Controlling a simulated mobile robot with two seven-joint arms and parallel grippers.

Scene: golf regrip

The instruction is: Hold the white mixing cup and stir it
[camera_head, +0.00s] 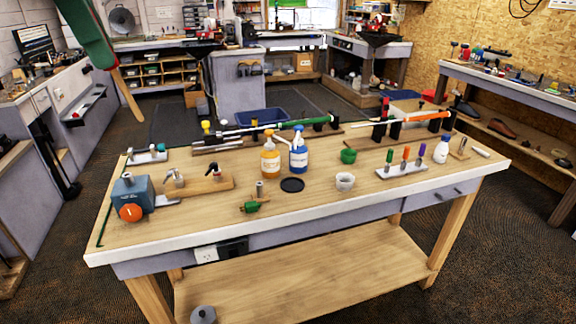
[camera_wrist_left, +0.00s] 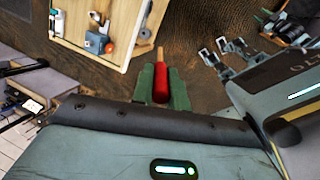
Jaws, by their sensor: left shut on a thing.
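The white mixing cup (camera_head: 345,182) stands upright near the front middle of the workbench. My left gripper (camera_head: 112,67) is high at the upper left, well away from the cup. It is shut on a wooden stick (camera_head: 127,95) that points downward. In the left wrist view the green fingers (camera_wrist_left: 161,88) close around the stick's red part (camera_wrist_left: 160,84), and its pale end (camera_wrist_left: 160,54) sticks out beyond. My right gripper does not show in the head view. I cannot see inside the cup clearly.
A green cup (camera_head: 348,156), a black disc (camera_head: 292,185), an orange bottle (camera_head: 270,160) and a blue bottle (camera_head: 298,152) stand near the white cup. A blue vise-like tool (camera_head: 130,192) sits at the bench's left end. The front right of the bench is clear.

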